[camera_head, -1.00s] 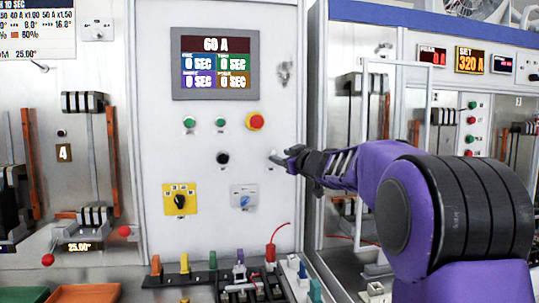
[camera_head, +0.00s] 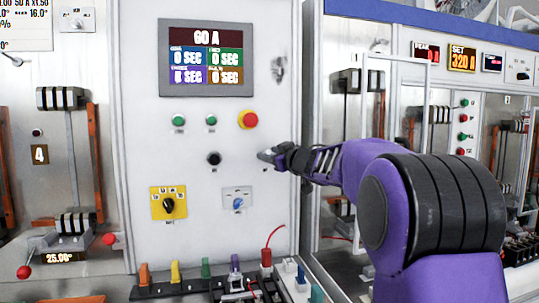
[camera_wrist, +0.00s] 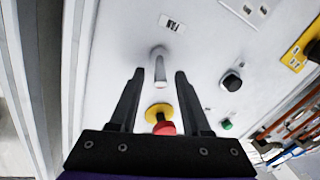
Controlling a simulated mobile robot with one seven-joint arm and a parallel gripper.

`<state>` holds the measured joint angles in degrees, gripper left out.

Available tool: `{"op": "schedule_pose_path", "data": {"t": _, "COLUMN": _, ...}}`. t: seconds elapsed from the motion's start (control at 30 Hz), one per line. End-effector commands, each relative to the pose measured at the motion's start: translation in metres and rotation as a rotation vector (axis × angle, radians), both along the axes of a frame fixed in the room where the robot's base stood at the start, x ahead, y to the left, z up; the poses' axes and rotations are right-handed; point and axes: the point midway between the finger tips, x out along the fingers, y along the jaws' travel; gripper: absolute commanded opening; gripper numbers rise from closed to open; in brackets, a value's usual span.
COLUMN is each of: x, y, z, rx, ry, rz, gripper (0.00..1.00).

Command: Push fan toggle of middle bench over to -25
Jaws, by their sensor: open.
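The fan toggle (camera_wrist: 159,66) is a pale metal lever on the white panel, beside the FAN label (camera_wrist: 172,24) in the wrist view. My gripper (camera_wrist: 160,74) is open, with one finger on each side of the lever near the fingertips. The frames do not show whether either finger touches it.
A red button with a yellow ring (camera_head: 248,120) sits above my gripper on the panel. A yellow selector (camera_head: 168,203) and a grey selector (camera_head: 237,200) are below left. Coloured terminals (camera_head: 205,268) line the bench shelf. A neighbouring bench with a metal frame (camera_head: 361,150) stands right.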

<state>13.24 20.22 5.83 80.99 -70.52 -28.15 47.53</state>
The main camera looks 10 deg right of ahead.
Motion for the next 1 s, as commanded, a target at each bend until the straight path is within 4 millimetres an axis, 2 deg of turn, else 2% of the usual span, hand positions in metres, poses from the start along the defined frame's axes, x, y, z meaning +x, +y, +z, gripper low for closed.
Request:
{"op": "schedule_pose_path", "data": {"t": 0.03, "x": 0.0, "y": 0.0, "z": 0.0, "rx": 0.0, "ry": 0.0, "rz": 0.0, "gripper": 0.46}}
{"op": "schedule_pose_path", "data": {"t": 0.3, "x": 0.0, "y": 0.0, "z": 0.0, "rx": 0.0, "ry": 0.0, "rz": 0.0, "gripper": 0.0}}
{"op": "schedule_pose_path", "data": {"t": 0.73, "x": -0.0002, "y": -0.0004, "z": -0.0013, "rx": 0.003, "ry": -0.014, "rz": -0.001, "gripper": 0.0}}
{"op": "schedule_pose_path", "data": {"t": 1.0, "x": -0.0013, "y": -0.0007, "z": -0.0074, "rx": 0.012, "ry": -0.098, "rz": -0.002, "gripper": 0.0}}
